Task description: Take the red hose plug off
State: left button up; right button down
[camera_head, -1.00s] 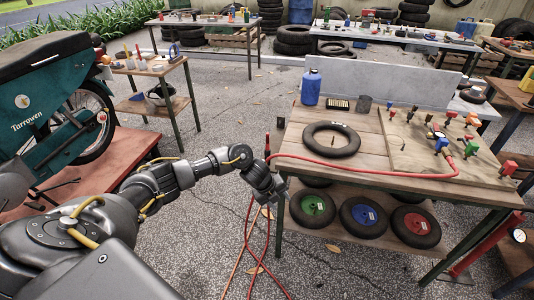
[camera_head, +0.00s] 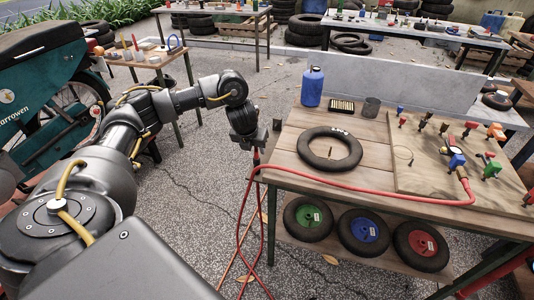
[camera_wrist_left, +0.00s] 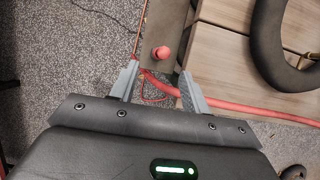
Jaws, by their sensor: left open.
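A red hose (camera_head: 370,194) runs across the wooden workbench from its left edge to a red fitting (camera_head: 463,174) at a blue-bodied valve (camera_head: 456,160) on the board. Whether this fitting is the task's plug I cannot tell. My left gripper (camera_head: 262,148) is at the bench's left edge, far from the fitting. In the left wrist view its fingers (camera_wrist_left: 160,88) are spread, with the red hose (camera_wrist_left: 235,101) passing behind and beside them. A small red rounded piece (camera_wrist_left: 161,53) shows beyond the gap between the fingertips, apart from them. My right gripper is not in view.
The board (camera_head: 430,170) carries several coloured valves and fittings. A black tyre (camera_head: 330,150), a blue bottle (camera_head: 313,87) and a dark cup (camera_head: 371,107) stand on the bench. Wheels (camera_head: 363,230) lie on the lower shelf. Hose loops hang to the floor left of the bench.

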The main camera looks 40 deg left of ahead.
aim_at(256, 158)
pick_arm(q)
jog(key=shift+w+a, duration=0.1)
jog(key=shift+a, duration=0.05)
jog(key=shift+f, duration=0.2)
jog(key=b+x, duration=0.1)
jog(key=x, duration=0.1)
jog(key=b+x, duration=0.1)
jog(key=shift+w+d+f+b, duration=0.1)
jog(key=shift+d+f+b, duration=0.15)
jog(key=shift+f+b, duration=0.15)
jog(key=shift+w+a+f, duration=0.2)
jog(key=shift+w+f, duration=0.2)
jog(key=shift+f, duration=0.2)
jog(key=shift+s, duration=0.1)
notch_tip(256, 158, down, 3)
jog(key=shift+a+r+b, duration=0.2)
jog(key=shift+r+b, duration=0.05)
jog(key=shift+b, duration=0.75)
jog(key=shift+w+x, duration=0.2)
jog(key=shift+x, duration=1.2)
jog(key=shift+a+r, duration=0.1)
jog(key=shift+r, duration=0.05)
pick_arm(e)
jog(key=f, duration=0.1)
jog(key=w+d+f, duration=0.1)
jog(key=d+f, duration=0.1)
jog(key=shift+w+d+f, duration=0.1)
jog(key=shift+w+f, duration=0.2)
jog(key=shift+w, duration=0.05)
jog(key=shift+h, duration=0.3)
